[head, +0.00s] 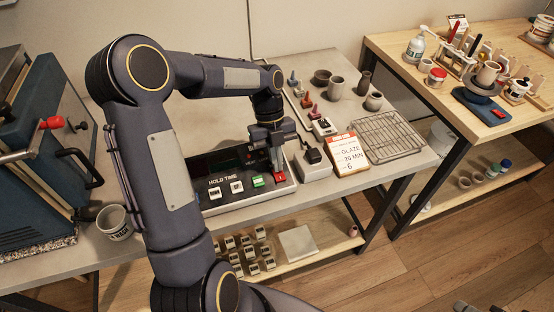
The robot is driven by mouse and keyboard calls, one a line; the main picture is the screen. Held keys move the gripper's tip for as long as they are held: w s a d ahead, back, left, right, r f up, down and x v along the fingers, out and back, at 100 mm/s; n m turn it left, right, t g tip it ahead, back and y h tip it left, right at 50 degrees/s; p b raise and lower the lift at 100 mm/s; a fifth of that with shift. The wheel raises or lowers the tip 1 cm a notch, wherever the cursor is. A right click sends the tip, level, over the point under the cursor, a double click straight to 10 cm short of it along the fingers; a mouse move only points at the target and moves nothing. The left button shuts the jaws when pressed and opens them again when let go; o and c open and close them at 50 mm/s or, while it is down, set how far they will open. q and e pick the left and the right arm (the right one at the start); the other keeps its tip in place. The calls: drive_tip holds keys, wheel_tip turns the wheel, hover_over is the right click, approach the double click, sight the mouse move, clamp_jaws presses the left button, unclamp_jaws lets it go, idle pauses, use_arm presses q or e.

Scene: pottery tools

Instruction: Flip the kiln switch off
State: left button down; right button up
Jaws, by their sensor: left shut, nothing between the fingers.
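A grey control panel (243,194) marked "HOLD TIME" lies on the grey table, with white buttons, a green button (258,181) and a red button (281,178) along its front. My left gripper (278,168) is shut and empty, pointing down at the panel's right end, just over or against the red button; I cannot tell if it touches. A small light box with a black block on top (312,156) stands right of the panel. No label reading kiln switch is legible. My left arm hides part of the panel. My right gripper is not in view.
A blue kiln-like unit (35,165) with a red-knobbed lever (50,123) stands at left, beside a mug (114,222). A glaze card (344,153), wire rack (386,137) and pots are right of the panel. A wooden table (475,95) stands farther right.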

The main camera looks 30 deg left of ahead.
use_arm(q)
drive_tip(key=shift+s+d+r, duration=0.25)
drive_tip(key=shift+s+d, duration=0.25)
drive_tip(key=shift+d, duration=0.05)
drive_tip(key=shift+r, duration=0.1)
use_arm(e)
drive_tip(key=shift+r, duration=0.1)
